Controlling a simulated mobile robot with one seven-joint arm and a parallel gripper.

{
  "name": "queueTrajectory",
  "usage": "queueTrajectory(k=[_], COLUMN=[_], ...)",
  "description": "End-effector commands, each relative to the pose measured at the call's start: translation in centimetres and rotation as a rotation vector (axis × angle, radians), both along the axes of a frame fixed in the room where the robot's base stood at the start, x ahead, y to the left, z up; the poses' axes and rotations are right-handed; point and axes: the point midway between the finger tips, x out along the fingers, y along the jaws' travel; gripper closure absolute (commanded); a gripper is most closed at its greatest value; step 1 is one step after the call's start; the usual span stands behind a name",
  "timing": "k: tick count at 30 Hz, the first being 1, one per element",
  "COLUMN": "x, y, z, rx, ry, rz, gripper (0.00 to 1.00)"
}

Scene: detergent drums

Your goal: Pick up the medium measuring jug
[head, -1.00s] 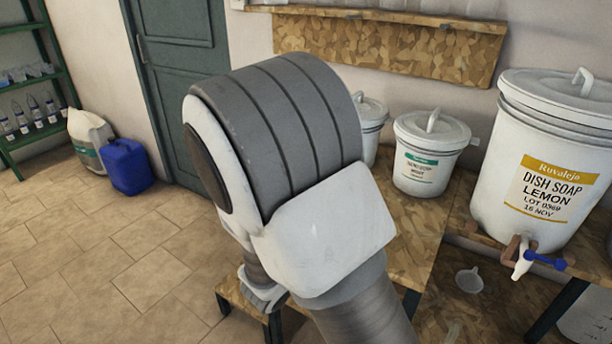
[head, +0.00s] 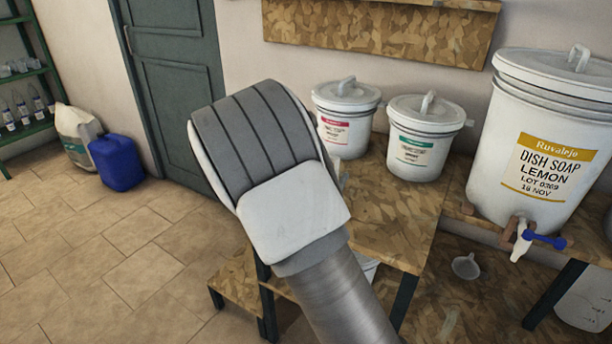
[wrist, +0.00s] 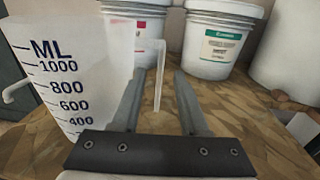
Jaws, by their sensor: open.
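A translucent white measuring jug (wrist: 75,75) with blue ML marks up to 1000 fills the left of the wrist view. Its pale handle (wrist: 159,75) hangs down on its right side, between the two fingers of my gripper (wrist: 160,78). The fingers are apart, with a gap on either side of the handle. The jug's base is out of the picture. No other jug shows fully beside it for comparing size. In the head view my own arm hides the gripper and nearly all of the jug.
Two lidded white tubs, one with a red label (head: 340,125) and one with a green label (head: 420,140), stand at the back of the wooden table (head: 385,220). A large dish soap drum (head: 540,150) with a tap stands right. A blue can (head: 118,162) is on the floor left.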

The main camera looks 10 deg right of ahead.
Motion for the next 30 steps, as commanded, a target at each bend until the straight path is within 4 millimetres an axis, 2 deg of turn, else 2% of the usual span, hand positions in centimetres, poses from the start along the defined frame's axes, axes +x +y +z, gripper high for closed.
queueTrajectory(k=[12,20,21,23,28,30], x=[4.2,4.6,4.6,4.6,4.6,4.6], y=[-2.5,-2.7,-2.7,-2.7,-2.7,-2.7], z=[-0.1,0.0,0.0,0.0,0.0,0.0], rx=[-0.001,0.000,0.000,0.000,0.000,0.000], ry=[-0.001,0.000,0.000,0.000,0.000,0.000], rz=[-0.002,-0.001,-0.001,-0.001,-0.001,-0.001], gripper=[0.56,0.56,0.58,0.69,0.99,1.00])
